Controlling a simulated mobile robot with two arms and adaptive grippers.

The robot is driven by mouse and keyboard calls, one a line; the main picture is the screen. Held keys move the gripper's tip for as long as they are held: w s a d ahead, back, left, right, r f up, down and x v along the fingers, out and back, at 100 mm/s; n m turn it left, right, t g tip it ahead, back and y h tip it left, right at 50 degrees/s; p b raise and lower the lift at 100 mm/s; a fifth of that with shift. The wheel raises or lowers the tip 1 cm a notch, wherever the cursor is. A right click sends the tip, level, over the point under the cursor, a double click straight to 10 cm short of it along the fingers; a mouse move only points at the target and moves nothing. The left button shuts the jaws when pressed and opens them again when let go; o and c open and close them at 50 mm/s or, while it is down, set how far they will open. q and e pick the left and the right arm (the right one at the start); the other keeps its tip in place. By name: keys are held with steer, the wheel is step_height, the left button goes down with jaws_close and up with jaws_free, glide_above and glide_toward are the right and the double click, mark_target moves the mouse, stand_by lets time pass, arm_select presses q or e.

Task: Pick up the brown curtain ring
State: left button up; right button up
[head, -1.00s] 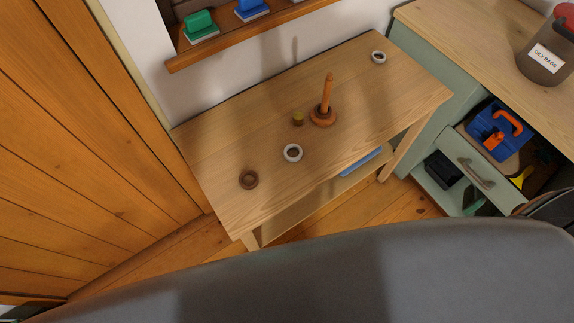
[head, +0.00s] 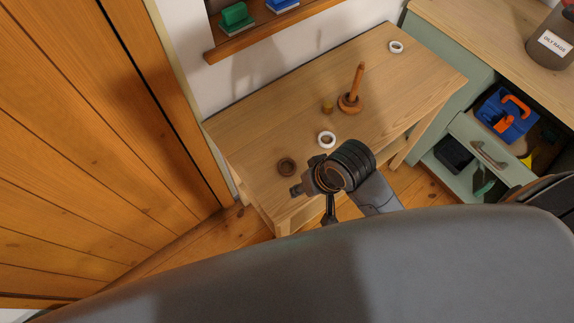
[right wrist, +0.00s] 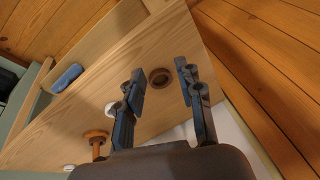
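The brown curtain ring (head: 287,167) lies flat near the left front end of the wooden table (head: 250,130). My right gripper (head: 313,205) is just right of and nearer than the ring in the head view, above the table's front edge. In the right wrist view, its two fingers (right wrist: 160,74) are spread wide and empty. The brown ring (right wrist: 160,86) shows beyond them, between the fingertips in the picture, not touched. My left gripper is not in view.
A white ring (head: 327,131) lies close by, right of the brown one. Another white ring (head: 396,47) is at the far corner. A wooden wall (head: 90,130) borders the left.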

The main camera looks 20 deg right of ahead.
steer(key=w+a+r+m+g, duration=0.1)
steer(key=w+a+m, duration=0.15)
steer(key=w, duration=0.25)
step_height(320, 180, up, 2)
steer(key=m+g+h, duration=0.2)
steer(key=m, duration=0.2)
glide_above(294, 167)
steer(key=f, duration=0.7)
steer(key=shift+s+d+f, duration=0.15)
steer(key=shift+d+f, duration=0.2)
steer(key=shift+f, duration=0.05)
steer(key=shift+a+f+p, duration=0.2)
steer(key=shift+f+p, duration=0.15)
steer(key=shift+f, duration=1.05)
steer(key=shift+a+f+p, duration=0.15)
steer(key=shift+f+p, duration=0.2)
steer(key=shift+f, duration=1.05)
steer(key=shift+w, duration=0.2)
jaws_close()
